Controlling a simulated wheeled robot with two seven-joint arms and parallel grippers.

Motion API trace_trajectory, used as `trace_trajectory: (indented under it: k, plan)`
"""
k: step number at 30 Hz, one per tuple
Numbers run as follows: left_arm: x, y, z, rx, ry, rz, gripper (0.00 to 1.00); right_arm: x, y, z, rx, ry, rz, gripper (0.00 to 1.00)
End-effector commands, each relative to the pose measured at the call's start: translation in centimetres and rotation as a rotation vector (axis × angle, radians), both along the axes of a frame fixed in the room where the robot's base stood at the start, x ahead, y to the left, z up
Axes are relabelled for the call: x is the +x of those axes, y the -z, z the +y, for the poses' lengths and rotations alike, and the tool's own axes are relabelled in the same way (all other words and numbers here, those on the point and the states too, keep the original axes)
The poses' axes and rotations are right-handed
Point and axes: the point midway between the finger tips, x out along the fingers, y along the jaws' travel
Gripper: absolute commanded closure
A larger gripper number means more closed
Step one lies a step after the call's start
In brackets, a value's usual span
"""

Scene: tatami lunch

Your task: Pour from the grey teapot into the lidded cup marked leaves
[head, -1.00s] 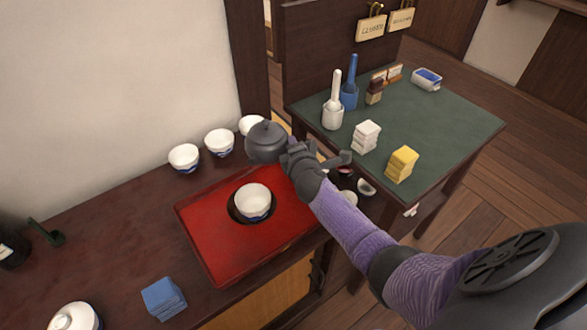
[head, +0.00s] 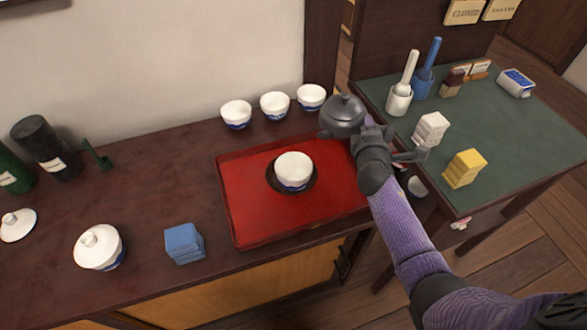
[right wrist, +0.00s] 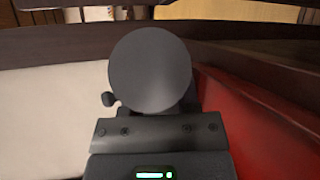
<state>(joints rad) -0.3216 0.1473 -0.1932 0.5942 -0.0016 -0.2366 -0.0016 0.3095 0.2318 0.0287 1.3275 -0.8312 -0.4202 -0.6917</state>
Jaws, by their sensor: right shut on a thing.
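The grey teapot (head: 343,116) is held upright by my right gripper (head: 369,134), at the back right corner of the red tray. In the right wrist view the teapot (right wrist: 150,68) shows as a dark round body ahead of the gripper (right wrist: 157,125); that gripper is shut on it, its grip point partly hidden. A white lidded cup (head: 100,250) with a blue band stands at the front left; I cannot make out a leaf mark. Its lid is on. My left gripper is not in view.
The red tray (head: 235,215) holds a white cup (head: 294,168) on a dark saucer. Several white cups (head: 274,105) stand along the wall. A blue stack (head: 184,243), dark canister (head: 44,147) and white lid (head: 17,224) are further left. A green table (head: 480,125) stands right.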

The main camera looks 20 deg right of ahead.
Motion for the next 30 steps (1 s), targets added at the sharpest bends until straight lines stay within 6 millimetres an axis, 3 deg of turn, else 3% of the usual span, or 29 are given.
trace_trajectory:
  k: [2, 9, 30]
  plan:
    - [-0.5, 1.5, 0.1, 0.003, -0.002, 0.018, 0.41, -0.2, 0.8, 0.3, -0.032, 0.000, -0.021, 1.00]
    - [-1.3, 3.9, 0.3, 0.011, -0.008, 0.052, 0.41, -1.1, -0.8, 1.7, -0.164, 0.000, -0.104, 1.00]
    - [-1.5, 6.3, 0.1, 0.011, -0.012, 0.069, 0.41, -2.3, -2.6, 3.5, -0.297, 0.001, -0.188, 1.00]
